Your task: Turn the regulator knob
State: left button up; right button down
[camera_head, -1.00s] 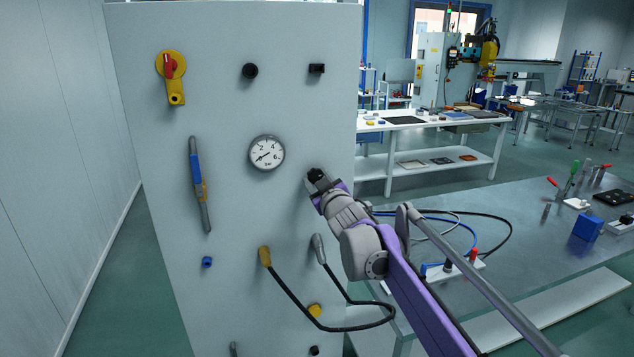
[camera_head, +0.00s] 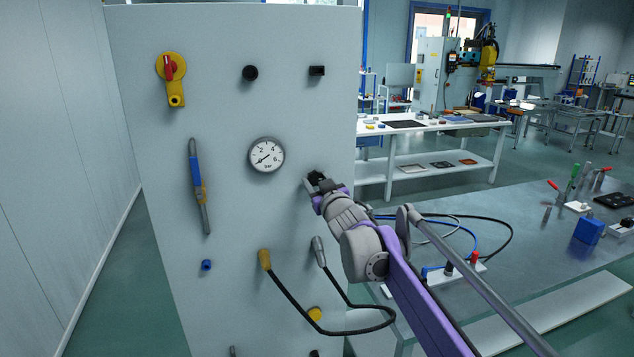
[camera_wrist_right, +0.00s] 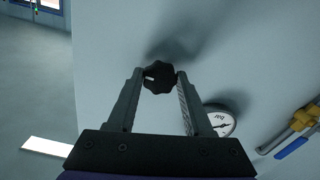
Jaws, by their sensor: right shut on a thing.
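The regulator knob is a black lobed knob (camera_wrist_right: 158,77) on the grey panel (camera_head: 225,105). In the head view the knob (camera_head: 315,176) is partly hidden by my right gripper (camera_head: 313,184). In the right wrist view my right gripper (camera_wrist_right: 159,78) has one finger on each side of the knob and is shut on it. A small white mark shows on the knob's left side there. The round pressure gauge (camera_head: 266,154) is left of the knob, its needle pointing to the lower left. My left gripper is not in view.
The panel also carries a red-and-yellow switch (camera_head: 170,68), black buttons (camera_head: 250,72), a blue-and-yellow handle (camera_head: 198,180) and a looping black hose (camera_head: 300,300). A grey table (camera_head: 520,240) with tools stands to the right, under my right arm.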

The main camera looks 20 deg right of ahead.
jog(key=shift+c, duration=1.5)
grip_release()
jog(key=s+b, duration=0.1)
jog(key=s, duration=0.9)
jog(key=shift+s+d, duration=0.15)
jog(key=shift+s, duration=0.25)
jog(key=s+a+f+m+g+p, duration=0.1)
jog(key=s+f+g, duration=0.5)
jog(key=s+f, duration=0.9)
jog(key=s+a+f+m+g+p, duration=0.1)
jog(key=s+f+g, duration=0.5)
jog(key=s+f, duration=1)
jog(key=s+a+p, duration=0.1)
jog(key=s, duration=0.3)
jog(key=shift+s+f+m+g+h+p, duration=0.15)
jog(key=shift+s+m+g+h+p, duration=0.15)
jog(key=shift+s+m+p, duration=0.1)
